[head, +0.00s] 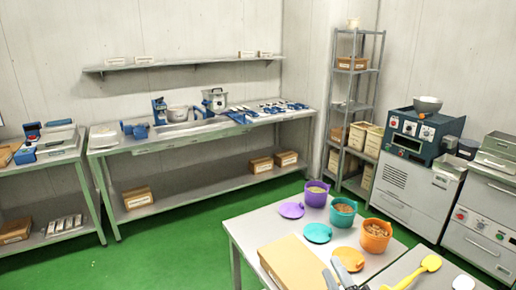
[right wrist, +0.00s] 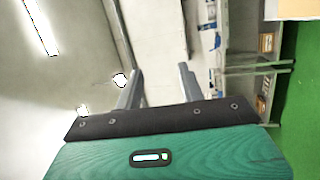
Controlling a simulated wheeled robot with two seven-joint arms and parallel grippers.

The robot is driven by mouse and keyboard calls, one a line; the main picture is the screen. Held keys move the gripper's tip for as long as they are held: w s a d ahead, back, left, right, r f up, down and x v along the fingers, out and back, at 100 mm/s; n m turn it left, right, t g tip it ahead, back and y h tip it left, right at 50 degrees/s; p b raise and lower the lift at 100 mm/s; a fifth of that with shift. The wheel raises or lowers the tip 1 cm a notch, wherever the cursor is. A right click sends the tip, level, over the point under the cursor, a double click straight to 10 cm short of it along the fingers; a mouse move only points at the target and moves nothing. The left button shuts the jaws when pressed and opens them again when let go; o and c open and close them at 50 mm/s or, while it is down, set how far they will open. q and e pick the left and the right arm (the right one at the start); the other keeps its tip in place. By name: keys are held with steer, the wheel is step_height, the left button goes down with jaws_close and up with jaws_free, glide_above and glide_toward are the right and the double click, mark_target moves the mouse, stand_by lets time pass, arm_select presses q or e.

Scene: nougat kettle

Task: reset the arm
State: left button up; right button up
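My right gripper (head: 334,270) shows at the bottom of the head view, over the front table. Its two grey fingers point up and away from me. In the right wrist view the fingers of the gripper (right wrist: 158,88) stand apart with nothing between them, so it is open and empty. Below them is the green, wood-grained body of the hand. My left arm and left gripper are not in view.
The front table (head: 241,236) holds a tan box (head: 288,262), purple (head: 316,194), teal (head: 343,212) and orange (head: 375,236) tubs, their lids, and a yellow spoon (head: 420,270). These lie close around the right gripper. Green floor (head: 180,235) is free beyond.

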steer(key=s+d+f+m+g+h, duration=0.3)
steer(key=s+f+m+g+h, duration=0.1)
steer(key=f+m, duration=0.25)
steer(key=s+d+f+m+g+h, duration=0.3)
steer(key=d+f+m, duration=0.1)
steer(key=f+m, duration=0.25)
steer(key=s+f+m+g+y, duration=0.1)
steer(key=s+f+m+g, duration=0.3)
steer(key=s, duration=0.5)
steer(key=s+f+m+g, duration=0.1)
steer(key=s+f+g, duration=0.45)
steer(key=s, duration=0.35)
step_height(320, 180, down, 33)
steer(key=g, duration=0.1)
steer(key=s+d+f+g, duration=0.1)
steer(key=s+d+f, duration=0.1)
steer(key=s+f, duration=1.5)
steer(key=shift+s+d+f, duration=0.25)
steer(key=shift+s, duration=0.8)
